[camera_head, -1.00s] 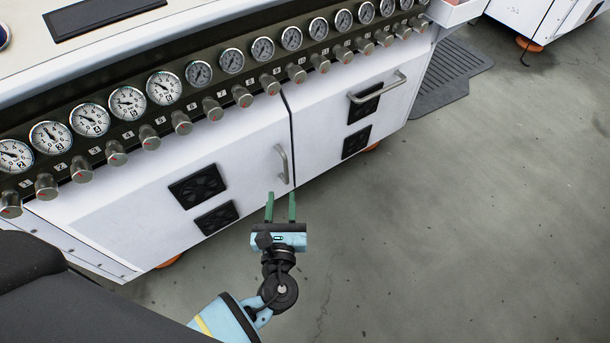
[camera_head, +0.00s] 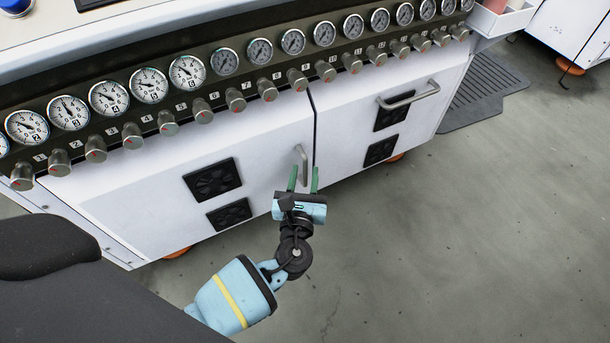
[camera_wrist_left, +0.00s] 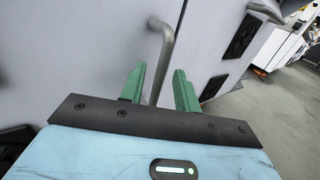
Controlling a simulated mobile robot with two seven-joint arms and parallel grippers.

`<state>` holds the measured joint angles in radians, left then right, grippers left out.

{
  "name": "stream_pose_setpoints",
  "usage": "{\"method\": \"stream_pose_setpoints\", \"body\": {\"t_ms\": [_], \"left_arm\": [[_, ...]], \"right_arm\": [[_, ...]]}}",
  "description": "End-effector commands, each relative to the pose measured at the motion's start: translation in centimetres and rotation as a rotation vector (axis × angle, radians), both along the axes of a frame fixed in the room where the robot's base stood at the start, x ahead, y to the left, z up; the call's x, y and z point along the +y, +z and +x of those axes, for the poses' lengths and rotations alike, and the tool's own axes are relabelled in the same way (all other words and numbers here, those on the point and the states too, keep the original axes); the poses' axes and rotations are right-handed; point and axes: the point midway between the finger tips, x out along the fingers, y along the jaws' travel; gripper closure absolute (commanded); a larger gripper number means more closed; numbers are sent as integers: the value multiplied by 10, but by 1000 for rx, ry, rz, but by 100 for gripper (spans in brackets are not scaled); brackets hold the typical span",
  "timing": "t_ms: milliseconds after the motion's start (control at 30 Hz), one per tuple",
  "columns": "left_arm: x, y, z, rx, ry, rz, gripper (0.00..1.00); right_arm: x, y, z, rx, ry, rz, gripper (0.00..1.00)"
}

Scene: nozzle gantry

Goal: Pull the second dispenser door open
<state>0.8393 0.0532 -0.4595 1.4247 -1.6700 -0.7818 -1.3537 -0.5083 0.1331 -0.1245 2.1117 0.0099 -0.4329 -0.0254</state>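The white cabinet has a left door (camera_head: 262,150) with an upright grey bar handle (camera_head: 302,155) near its right edge. The right door (camera_head: 350,125) has a level bar handle (camera_head: 412,94) near its top. Both doors look shut. My left gripper (camera_head: 303,176) is open at the lower part of the upright handle. In the left wrist view, its green fingers (camera_wrist_left: 160,75) lie on either side of the handle bar (camera_wrist_left: 163,60), with gaps visible. Whether the bar is fully between the fingertips in depth, I cannot tell. My right gripper is not in view.
A row of gauges (camera_head: 187,72) and knobs (camera_head: 236,99) juts out above the doors. Black vents (camera_head: 212,179) sit on the door fronts. A dark grey floor mat (camera_head: 485,95) lies beyond the right end. The grey floor (camera_head: 460,240) before the cabinet is clear.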

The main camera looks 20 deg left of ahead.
Motion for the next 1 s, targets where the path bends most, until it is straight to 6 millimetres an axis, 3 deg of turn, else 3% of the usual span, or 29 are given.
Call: {"method": "stream_pose_setpoints", "body": {"t_ms": [300,567,1000], "left_arm": [[1,0,3,0,0,0,68],[1,0,3,0,0,-1,100],[2,0,1,0,-1,0,100]], "right_arm": [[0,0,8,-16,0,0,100],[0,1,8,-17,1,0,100],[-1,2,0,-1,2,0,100]]}}
